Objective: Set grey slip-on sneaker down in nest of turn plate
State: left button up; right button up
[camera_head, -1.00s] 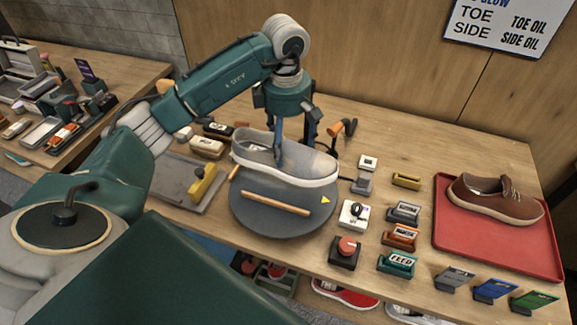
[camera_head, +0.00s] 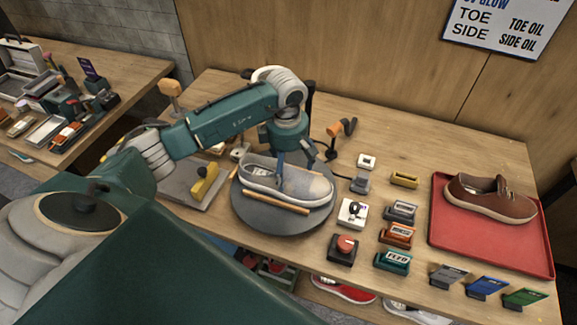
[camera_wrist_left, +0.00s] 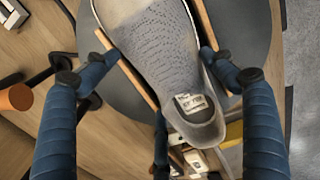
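The grey slip-on sneaker (camera_head: 308,187) sits low on the dark round turn plate (camera_head: 292,226), its toe to the right. Wooden rails run along it; the front one (camera_head: 277,203) shows clearly. My left gripper (camera_head: 296,173) points down over the sneaker, fingers at both sides of its middle. The sneaker's underside is hidden. My right gripper is not in view.
A red tray (camera_head: 485,247) with a brown shoe (camera_head: 490,197) lies at the right. Several small labelled blocks and a red button (camera_head: 345,245) stand right of the plate. A grey tray with a yellow-handled brush (camera_head: 204,182) is at its left. An orange-handled tool (camera_head: 340,128) stands behind.

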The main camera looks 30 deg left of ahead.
pick_arm(q)
jog(key=shift+o, duration=1.3)
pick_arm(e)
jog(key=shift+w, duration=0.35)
pick_arm(q)
jog(key=shift+r, duration=0.2)
notch_tip(320, 180, up, 10)
jog(key=b, duration=0.4)
jog(key=shift+s+r, duration=0.1)
jog(key=shift+r, duration=0.05)
jog(key=shift+s+r, duration=0.1)
jog(key=shift+r, duration=0.6)
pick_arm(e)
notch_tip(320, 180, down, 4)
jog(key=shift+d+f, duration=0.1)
pick_arm(q)
jog(key=shift+f, duration=0.1)
